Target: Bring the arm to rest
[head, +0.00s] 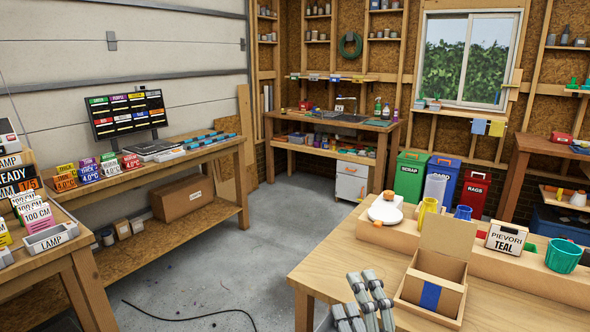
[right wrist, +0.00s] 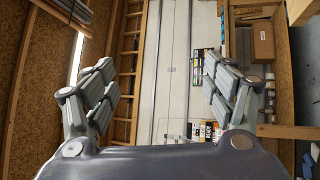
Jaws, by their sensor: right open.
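My right gripper (head: 360,298) shows at the bottom of the head view, in front of the near edge of the wooden table (head: 325,275). It is left of an open cardboard box (head: 434,270) with a blue strip on its front. In the right wrist view its two fingers (right wrist: 165,92) stand wide apart with nothing between them. My left gripper is in neither view.
On the table stand a PIEVORI TEAL card (head: 507,238), a teal cup (head: 563,256), a yellow cup (head: 428,209) and a white round item (head: 385,209). A workbench (head: 200,160) runs along the left wall. Grey floor (head: 250,240) between is mostly clear, with a black cable.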

